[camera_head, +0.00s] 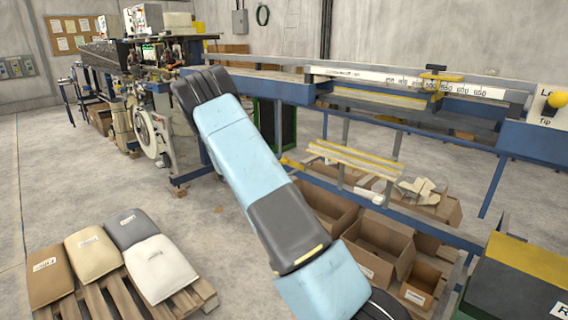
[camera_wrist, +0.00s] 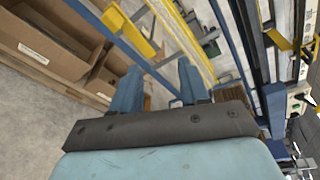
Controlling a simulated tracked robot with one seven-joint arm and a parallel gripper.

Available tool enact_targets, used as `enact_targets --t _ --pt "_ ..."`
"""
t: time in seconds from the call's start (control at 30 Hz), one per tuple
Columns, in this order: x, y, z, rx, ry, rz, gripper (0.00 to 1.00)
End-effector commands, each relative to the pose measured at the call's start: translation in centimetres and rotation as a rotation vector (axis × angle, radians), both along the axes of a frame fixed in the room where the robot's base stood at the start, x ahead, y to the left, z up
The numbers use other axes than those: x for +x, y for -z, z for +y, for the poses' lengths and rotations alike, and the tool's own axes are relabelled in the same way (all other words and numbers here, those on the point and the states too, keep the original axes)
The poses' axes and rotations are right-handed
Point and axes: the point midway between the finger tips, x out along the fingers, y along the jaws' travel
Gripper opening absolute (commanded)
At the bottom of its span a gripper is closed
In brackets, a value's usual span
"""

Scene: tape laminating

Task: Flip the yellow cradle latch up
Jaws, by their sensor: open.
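The yellow latch (camera_wrist: 128,29) shows in the wrist view as a short yellow bar beside the cradle, beyond my left finger and apart from it. In the head view, a small yellow tab (camera_head: 291,162) at the cradle's left end looks like the same latch. The cradle (camera_head: 352,160) has pale rails with yellow edges under the blue bench; its yellow rail (camera_wrist: 184,38) runs diagonally across the wrist view. My gripper (camera_wrist: 158,72) is open, with two blue fingers apart and nothing seen between them.
Open cardboard boxes (camera_head: 378,246) stand below the cradle. The blue bench frame (camera_head: 270,86) runs above it, with a ruler (camera_head: 415,83) and a yellow clamp (camera_head: 440,76). A pallet with sacks (camera_head: 88,252) is at lower left. Grey floor between is clear.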

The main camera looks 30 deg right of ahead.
Motion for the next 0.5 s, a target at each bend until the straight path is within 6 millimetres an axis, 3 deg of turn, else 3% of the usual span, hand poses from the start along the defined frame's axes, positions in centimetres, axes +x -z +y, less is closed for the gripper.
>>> enact_targets --t 0.03,0.23,0.5 --pt "1.0 1.4 0.4 -0.045 -0.034 0.058 0.45" --pt "3.9 4.8 1.2 -0.198 -0.137 0.241 0.45" --pt "5.3 6.3 1.3 -0.268 -0.18 0.322 0.45"
